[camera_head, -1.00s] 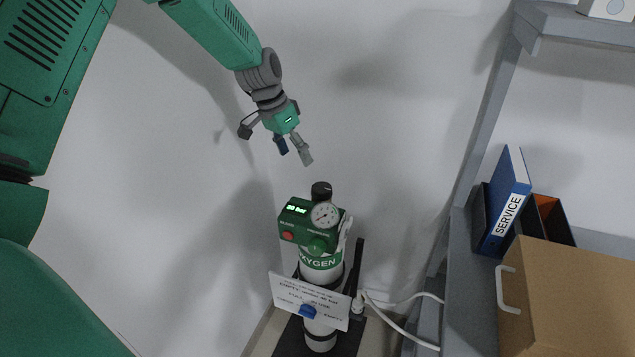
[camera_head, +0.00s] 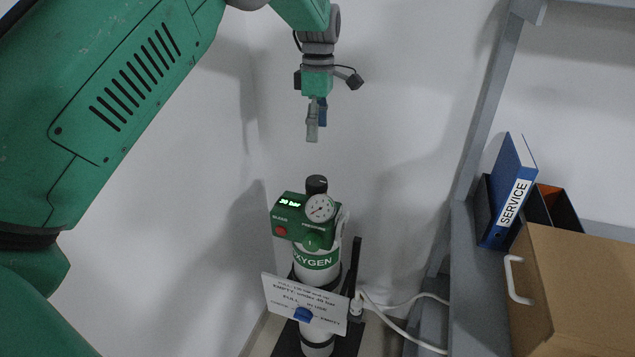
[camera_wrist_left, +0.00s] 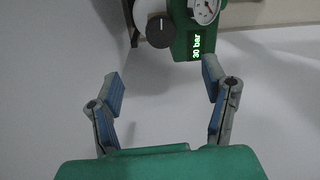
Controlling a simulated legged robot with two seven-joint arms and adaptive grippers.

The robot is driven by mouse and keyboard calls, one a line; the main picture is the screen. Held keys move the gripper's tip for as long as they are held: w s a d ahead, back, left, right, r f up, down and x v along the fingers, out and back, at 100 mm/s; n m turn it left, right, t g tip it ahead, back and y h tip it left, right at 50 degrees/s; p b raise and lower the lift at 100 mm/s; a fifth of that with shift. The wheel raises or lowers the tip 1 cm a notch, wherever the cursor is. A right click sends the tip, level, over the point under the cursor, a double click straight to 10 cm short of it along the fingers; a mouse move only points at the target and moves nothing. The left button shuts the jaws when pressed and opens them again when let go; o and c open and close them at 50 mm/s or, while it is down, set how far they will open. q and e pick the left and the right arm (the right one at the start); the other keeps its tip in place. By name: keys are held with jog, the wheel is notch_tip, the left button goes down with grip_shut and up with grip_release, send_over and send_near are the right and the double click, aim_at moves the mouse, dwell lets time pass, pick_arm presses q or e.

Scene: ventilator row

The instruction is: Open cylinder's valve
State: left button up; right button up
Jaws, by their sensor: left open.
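The oxygen cylinder (camera_head: 317,262) stands upright with a green regulator head (camera_head: 291,219) on top. The head carries a round gauge (camera_head: 320,208), a red button (camera_head: 281,231) and a lit display reading 30 bar in the wrist view (camera_wrist_left: 196,46). A black valve knob (camera_head: 316,184) sits on top; it also shows in the left wrist view (camera_wrist_left: 160,31), with a pale line on its face. My left gripper (camera_head: 315,138) points down above the knob, apart from it. In the wrist view its fingers (camera_wrist_left: 162,85) are spread and empty. My right gripper is not seen.
A white sign (camera_head: 304,303) hangs on the cylinder's front. On the right, a grey shelf (camera_head: 473,275) bears a blue SERVICE binder (camera_head: 512,190) and a cardboard box (camera_head: 575,290). A white hose (camera_head: 400,328) runs towards the shelf. White walls stand behind.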

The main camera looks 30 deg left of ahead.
aim_at(317, 180)
pick_arm(q)
jog(key=f, duration=0.8)
jog(key=s+f+b, duration=0.1)
jog(key=f, duration=0.3)
jog(key=shift+d+f, duration=0.35)
jog(key=shift+f, duration=0.05)
jog(key=shift+a+f, duration=0.25)
jog(key=shift+f, duration=0.15)
jog(key=shift+c, duration=0.4)
jog(key=shift+d+r, duration=0.1)
jog(key=shift+d, duration=0.05)
jog(key=c, duration=1.1)
